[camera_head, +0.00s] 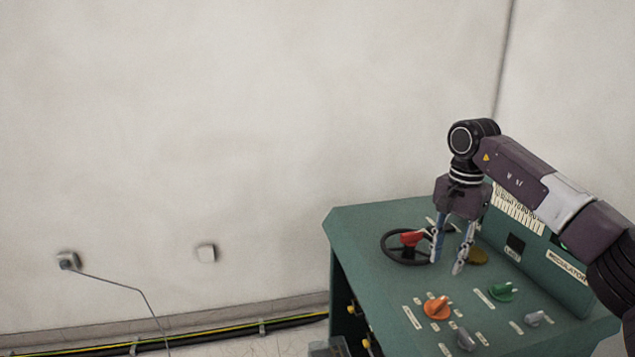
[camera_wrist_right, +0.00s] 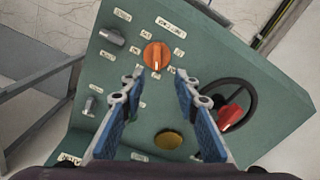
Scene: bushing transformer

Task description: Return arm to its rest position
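My right arm comes in from the right in the head view. Its gripper (camera_head: 449,265) points down over the green control console (camera_head: 365,225). The fingers stand apart with nothing between them. In the right wrist view the gripper (camera_wrist_right: 155,88) is also open, with the orange knob (camera_wrist_right: 156,55) ahead of its fingertips and a round yellow-brown disc (camera_wrist_right: 168,140) lower between the fingers. The black handwheel with a red handle (camera_head: 411,239) is just left of the gripper in the head view. I cannot tell the exact height of the fingertips over the panel. My left gripper is not in view.
The console top also carries the orange knob (camera_head: 437,307), a green knob (camera_head: 502,291) and grey knobs (camera_head: 534,318). A raised labelled panel (camera_head: 540,260) stands along its right side. White walls (camera_head: 200,120) lie behind.

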